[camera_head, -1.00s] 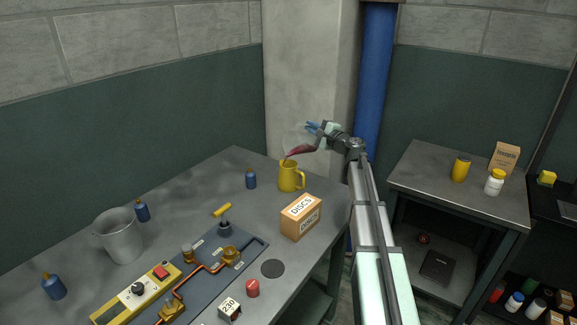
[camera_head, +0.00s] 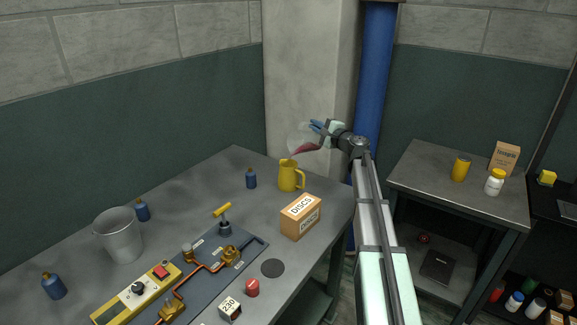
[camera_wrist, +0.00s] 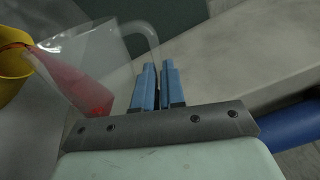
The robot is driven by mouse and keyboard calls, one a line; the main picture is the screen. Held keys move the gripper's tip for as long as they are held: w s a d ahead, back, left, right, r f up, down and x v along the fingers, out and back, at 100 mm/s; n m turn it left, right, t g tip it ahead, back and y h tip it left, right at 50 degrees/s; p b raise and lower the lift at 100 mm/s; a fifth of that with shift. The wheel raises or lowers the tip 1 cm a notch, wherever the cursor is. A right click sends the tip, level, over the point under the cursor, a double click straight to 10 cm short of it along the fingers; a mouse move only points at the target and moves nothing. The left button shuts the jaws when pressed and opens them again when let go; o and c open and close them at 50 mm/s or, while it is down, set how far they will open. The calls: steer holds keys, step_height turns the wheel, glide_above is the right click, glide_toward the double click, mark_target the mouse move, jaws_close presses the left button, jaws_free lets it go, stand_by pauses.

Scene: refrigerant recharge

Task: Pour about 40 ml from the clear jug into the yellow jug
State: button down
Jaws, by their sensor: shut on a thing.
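The yellow jug (camera_head: 290,177) stands upright on the workbench near its far right corner. The clear jug (camera_head: 303,141) is held above it, tilted steeply to the left, with red liquid inside along its lower side. In the wrist view the clear jug (camera_wrist: 105,45) has its spout at the rim of the yellow jug (camera_wrist: 12,72), and red liquid (camera_wrist: 70,80) reaches the spout. My gripper (camera_head: 318,127) is shut on the clear jug's handle; its blue fingers also show in the wrist view (camera_wrist: 158,88). The level inside the yellow jug is hidden.
A DISCS box (camera_head: 301,216) stands just in front of the yellow jug. A blue bottle (camera_head: 251,179) stands to its left. A grey bucket (camera_head: 119,236) and a panel with copper pipes (camera_head: 205,268) lie further left. A wall pillar (camera_head: 308,75) is close behind.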

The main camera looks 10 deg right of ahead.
steer(key=shift+w+d, duration=0.1)
steer(key=shift+w, duration=0.05)
stand_by(0.3)
steer(key=shift+n, duration=0.3)
stand_by(0.6)
steer(key=shift+w+d+r+m, duration=0.1)
steer(key=shift+w+d+m, duration=0.2)
steer(key=shift+m, duration=0.4)
steer(key=shift+w+d+f+m, duration=0.25)
steer(key=shift+d+f+m, duration=0.45)
steer(key=shift+f+m, duration=0.3)
steer(key=shift+r, duration=0.1)
steer(key=shift+m, duration=0.3)
